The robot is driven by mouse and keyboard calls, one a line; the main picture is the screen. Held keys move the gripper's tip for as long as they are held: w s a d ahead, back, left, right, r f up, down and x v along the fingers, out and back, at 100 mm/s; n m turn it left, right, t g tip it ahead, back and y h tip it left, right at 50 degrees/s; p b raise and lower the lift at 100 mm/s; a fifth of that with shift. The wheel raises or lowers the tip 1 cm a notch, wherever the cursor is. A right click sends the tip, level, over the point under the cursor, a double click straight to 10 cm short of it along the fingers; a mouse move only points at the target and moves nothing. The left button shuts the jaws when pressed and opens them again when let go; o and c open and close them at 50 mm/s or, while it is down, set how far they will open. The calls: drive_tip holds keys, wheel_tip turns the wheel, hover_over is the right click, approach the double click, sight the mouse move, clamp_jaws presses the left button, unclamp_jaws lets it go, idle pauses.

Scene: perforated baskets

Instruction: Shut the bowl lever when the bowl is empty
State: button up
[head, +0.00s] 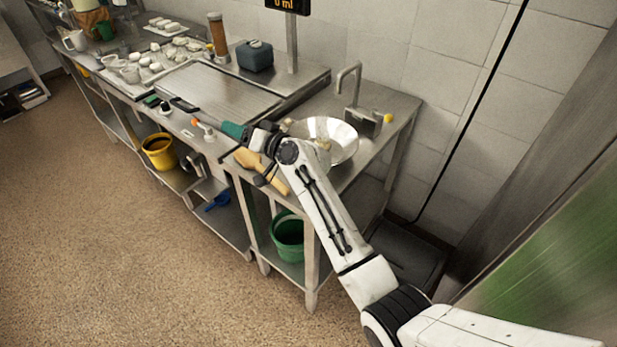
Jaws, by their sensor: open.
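A shiny metal bowl (340,135) sits on the steel counter at its right end, partly hidden behind my arm. Its inside looks bright, and I cannot tell for sure if anything is in it. A grey tap-like spout (350,82) stands behind the bowl, with a small yellow knob (388,118) at its right. I cannot tell which part is the bowl lever. My gripper (250,133) is above the counter's front, left of the bowl and apart from it. It is open. A teal piece (232,130) shows at its tip; whether they touch is unclear.
A display (285,4) at the top reads "0 ml". A wooden board (262,170) lies at the counter edge below my gripper. A green bucket (288,236) and a yellow bucket (160,150) stand on the lower shelf. A dark blue box (255,56) stands behind. The floor at left is clear.

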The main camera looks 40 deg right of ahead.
drive_tip(key=s+d+f+n+g+h+p, duration=0.2)
drive_tip(key=s+d+f+n+g, duration=0.2)
drive_tip(key=s+d+n+g, duration=0.75)
drive_tip(key=f+m, duration=0.1)
drive_tip(key=f, duration=0.2)
drive_tip(key=f+m+g+p, duration=0.1)
drive_tip(key=f, duration=0.2)
drive_tip(key=s+f+m, duration=0.1)
drive_tip(key=f, duration=0.3)
drive_tip(key=shift+a+g, duration=0.1)
drive_tip(key=shift+g, duration=0.15)
